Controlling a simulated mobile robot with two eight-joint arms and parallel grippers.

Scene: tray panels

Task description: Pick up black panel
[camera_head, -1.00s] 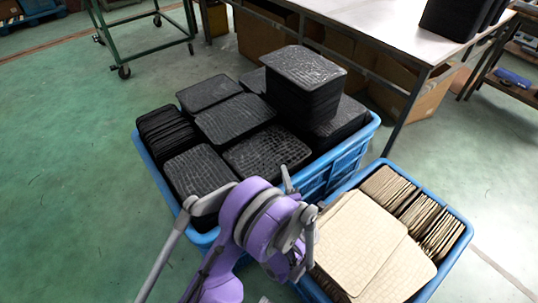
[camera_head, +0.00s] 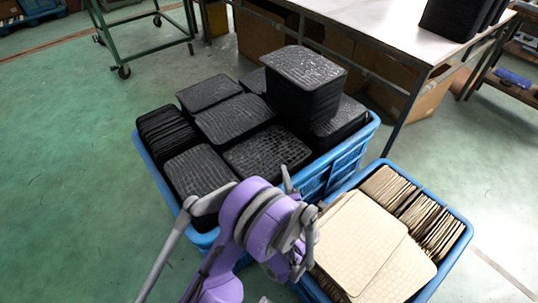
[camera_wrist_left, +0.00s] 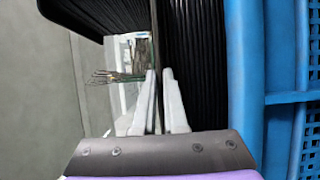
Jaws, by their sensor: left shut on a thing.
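Black panels with a tile-like texture lie in several stacks in a blue crate (camera_head: 342,168). The tallest stack (camera_head: 303,85) rises at the crate's back right. A row of black panels (camera_head: 167,133) stands on edge at its left. In the left wrist view, my left gripper (camera_wrist_left: 157,74) is shut on a thin black panel (camera_wrist_left: 155,40), seen edge-on between the fingertips. A dark ridged stack (camera_wrist_left: 195,60) is close to the right of the fingers. Another black panel stack (camera_wrist_left: 103,12) shows at top left. In the head view my purple arm hides the fingertips. My right gripper is not in view.
A second blue crate (camera_head: 452,247) with cream panels (camera_head: 362,235) stands at the right, close to the first. A metal-topped table (camera_head: 385,30) is behind them. A green cart (camera_head: 140,20) stands at the back left. The green floor on the left is clear.

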